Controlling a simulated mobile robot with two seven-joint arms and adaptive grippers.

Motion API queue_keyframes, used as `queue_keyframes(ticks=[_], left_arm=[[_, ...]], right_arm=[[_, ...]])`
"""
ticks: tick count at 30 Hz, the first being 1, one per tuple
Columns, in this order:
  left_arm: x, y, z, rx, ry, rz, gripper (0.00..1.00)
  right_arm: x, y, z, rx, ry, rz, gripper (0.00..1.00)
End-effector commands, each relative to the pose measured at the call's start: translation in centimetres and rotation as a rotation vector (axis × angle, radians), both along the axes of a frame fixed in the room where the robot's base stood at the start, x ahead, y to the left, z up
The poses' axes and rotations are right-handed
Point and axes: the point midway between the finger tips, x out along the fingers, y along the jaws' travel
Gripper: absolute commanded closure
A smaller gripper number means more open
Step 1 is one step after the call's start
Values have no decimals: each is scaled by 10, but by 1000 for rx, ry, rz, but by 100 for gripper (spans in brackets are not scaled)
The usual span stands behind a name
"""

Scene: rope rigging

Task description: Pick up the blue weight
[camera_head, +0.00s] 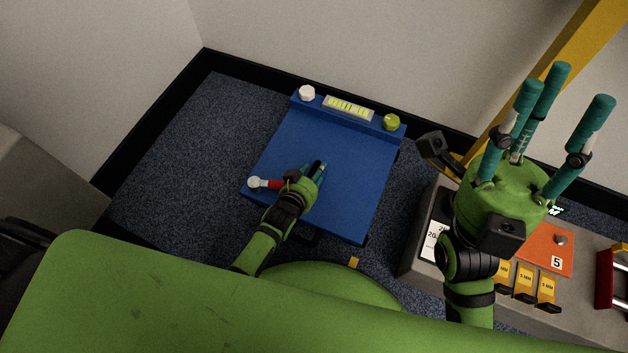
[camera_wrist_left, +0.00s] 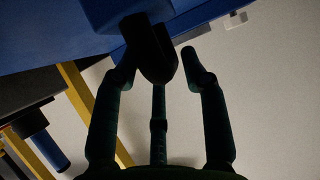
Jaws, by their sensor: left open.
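My left gripper (camera_head: 316,172) is open above the blue panel (camera_head: 335,145), its fingers pointing up and right in the head view. In the left wrist view, a blue block (camera_wrist_left: 125,12) with a dark rounded part (camera_wrist_left: 155,55) shows ahead of and partly between the open fingers. I cannot tell whether that block is the blue weight or whether a finger touches it. A blue cylinder (camera_wrist_left: 48,150) also shows farther off at lower left. In the head view I cannot make out the weight for certain. My right gripper (camera_head: 550,115) is open and empty, fingers pointing up.
A red lever with a pale knob (camera_head: 256,183) lies left of my left gripper. The panel's back edge carries a white knob (camera_head: 307,93), a level display (camera_head: 348,107) and a green knob (camera_head: 391,122). A grey bench (camera_head: 418,255) with an orange plate (camera_head: 545,248) stands at right.

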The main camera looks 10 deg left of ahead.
Motion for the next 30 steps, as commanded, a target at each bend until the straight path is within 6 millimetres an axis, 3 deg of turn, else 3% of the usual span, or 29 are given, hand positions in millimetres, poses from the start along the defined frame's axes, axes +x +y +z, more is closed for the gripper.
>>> queue_keyframes(ticks=[4,11,15,30], left_arm=[[12,-3,-9,-2,-1,0,56],[13,-3,-7,-1,1,0,56],[13,-3,-7,-1,1,0,100],[16,-3,2,-3,-10,0,100]], right_arm=[[-6,-9,-8,36,-58,-6,60],[-7,-10,-6,40,-66,-6,60],[-7,-10,-6,39,-65,-6,60],[-5,-7,-1,30,-49,-6,60]])
